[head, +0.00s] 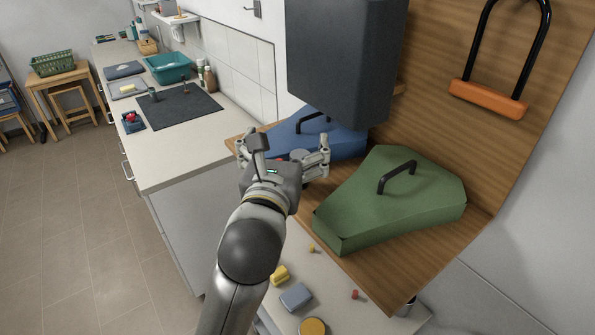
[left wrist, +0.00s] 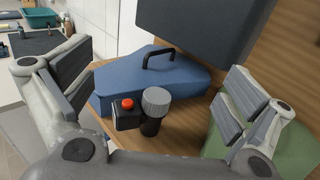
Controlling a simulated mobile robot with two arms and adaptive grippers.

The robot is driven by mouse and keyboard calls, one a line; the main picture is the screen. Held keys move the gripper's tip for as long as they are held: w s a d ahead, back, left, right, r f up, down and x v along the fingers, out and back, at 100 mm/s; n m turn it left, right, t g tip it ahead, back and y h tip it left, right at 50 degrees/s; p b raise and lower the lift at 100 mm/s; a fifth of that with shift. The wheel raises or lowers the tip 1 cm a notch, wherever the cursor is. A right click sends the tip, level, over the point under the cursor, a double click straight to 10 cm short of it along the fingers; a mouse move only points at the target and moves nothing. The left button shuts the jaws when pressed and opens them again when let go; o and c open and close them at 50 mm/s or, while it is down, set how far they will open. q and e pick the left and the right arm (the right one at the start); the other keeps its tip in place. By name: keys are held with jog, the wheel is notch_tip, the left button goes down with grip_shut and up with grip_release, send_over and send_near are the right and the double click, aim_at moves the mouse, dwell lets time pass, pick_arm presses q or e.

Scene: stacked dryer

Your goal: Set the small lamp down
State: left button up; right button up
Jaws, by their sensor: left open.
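The small lamp (left wrist: 154,110), which I take to be the black piece with a ribbed grey round head, stands upright on the wooden shelf in the left wrist view. Its grey head seems to show in the head view (head: 299,154) between my fingers. My left gripper (head: 286,150) is open, with one finger on each side of the lamp and visible gaps to both. A black box with a red button (left wrist: 127,112) is close beside the lamp, on its left. My right gripper is not in view.
A blue case (head: 338,143) lies behind the lamp and a green case (head: 392,199) to the right, both with black handles. A dark grey box-shaped body (head: 340,55) hangs above. A wooden board (head: 545,50) holds a U-lock. Small blocks (head: 296,297) lie below.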

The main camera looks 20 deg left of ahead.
pick_arm(q)
jog(key=f, duration=0.5)
jog(key=w+a+f, duration=0.1)
jog(key=f, duration=0.1)
jog(key=shift+f+p, duration=0.35)
jog(key=shift+f, duration=0.05)
jog(key=shift+w, duration=0.25)
jog(key=shift+w+a, duration=0.15)
jog(key=shift+w, duration=0.2)
jog(key=w, duration=0.1)
jog(key=w+p, duration=0.1)
jog(key=w, duration=0.1)
jog(key=w+p, duration=0.1)
jog(key=shift+w+a, duration=0.25)
jog(key=shift+w+f, duration=0.15)
jog(key=shift+w, duration=0.25)
jog(key=shift+s+a, duration=0.1)
jog(key=c, duration=1.2)
jog(key=shift+r, duration=0.2)
jog(key=shift+c, duration=0.3)
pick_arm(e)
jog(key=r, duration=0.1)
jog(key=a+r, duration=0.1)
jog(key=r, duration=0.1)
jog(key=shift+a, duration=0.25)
